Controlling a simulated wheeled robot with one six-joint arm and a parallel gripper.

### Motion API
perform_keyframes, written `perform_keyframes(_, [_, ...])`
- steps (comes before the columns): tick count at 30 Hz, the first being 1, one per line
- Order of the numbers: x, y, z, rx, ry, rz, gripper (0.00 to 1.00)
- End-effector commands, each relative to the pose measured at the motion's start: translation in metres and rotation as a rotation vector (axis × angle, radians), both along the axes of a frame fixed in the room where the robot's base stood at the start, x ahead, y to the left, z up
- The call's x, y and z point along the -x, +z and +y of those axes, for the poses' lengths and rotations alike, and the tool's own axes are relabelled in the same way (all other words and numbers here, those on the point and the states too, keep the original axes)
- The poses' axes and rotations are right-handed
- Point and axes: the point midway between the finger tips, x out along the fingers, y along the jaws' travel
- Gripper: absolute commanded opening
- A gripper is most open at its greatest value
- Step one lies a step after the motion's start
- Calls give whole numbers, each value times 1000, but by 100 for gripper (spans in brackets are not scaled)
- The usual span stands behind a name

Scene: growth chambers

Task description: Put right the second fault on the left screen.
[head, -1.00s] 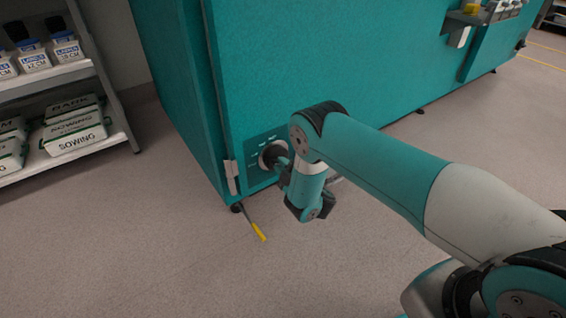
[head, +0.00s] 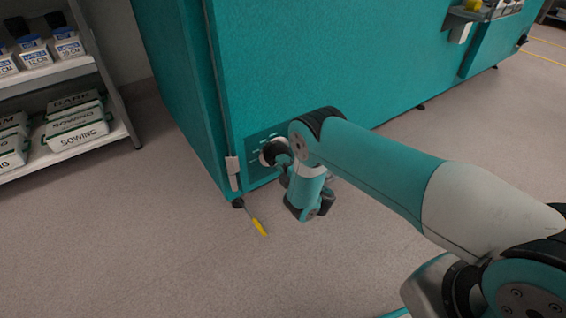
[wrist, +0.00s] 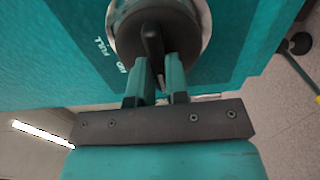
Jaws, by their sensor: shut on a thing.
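A dark round knob (head: 272,152) with a raised grip bar sits low on the front of the teal chamber (head: 330,70). In the wrist view the knob (wrist: 186,30) fills the top middle, with a pale ring around it. Printed words beside it include "FULL"; the word before it is partly unclear. My gripper (wrist: 157,63) is shut on the knob's bar, one finger on each side. In the head view my own wrist hides part of the knob and its panel. No screen is in view.
A yellow-handled tool (head: 259,227) lies on the floor by the chamber's front left foot. Shelves (head: 88,140) with labelled bottles and sowing boxes stand at the left. A small ledge (head: 470,13) juts from the chamber at upper right. The floor in front is otherwise clear.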

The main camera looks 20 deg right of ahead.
Motion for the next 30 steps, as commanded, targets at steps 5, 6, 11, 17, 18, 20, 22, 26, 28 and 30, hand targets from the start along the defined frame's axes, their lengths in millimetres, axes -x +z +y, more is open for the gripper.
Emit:
perform_keyframes(5, [2,-2,-1,9,-1,3,0])
perform_keyframes(6, [2,-2,-1,9,-1,3,0])
perform_keyframes(11, [2,-2,-1,10,-2,4,22])
perform_keyframes(17, [1,-1,0,7,0,2,40])
perform_keyframes(18, [1,-1,0,6,0,1,40])
perform_keyframes(20, [1,-1,0,6,0,1,40])
perform_keyframes(22, [1,0,0,5,0,0,40])
perform_keyframes(26, [2,3,-1,5,0,2,40])
perform_keyframes(28, [5,5,-2,4,0,3,40])
perform_keyframes(30, [8,7,-3,4,0,3,40])
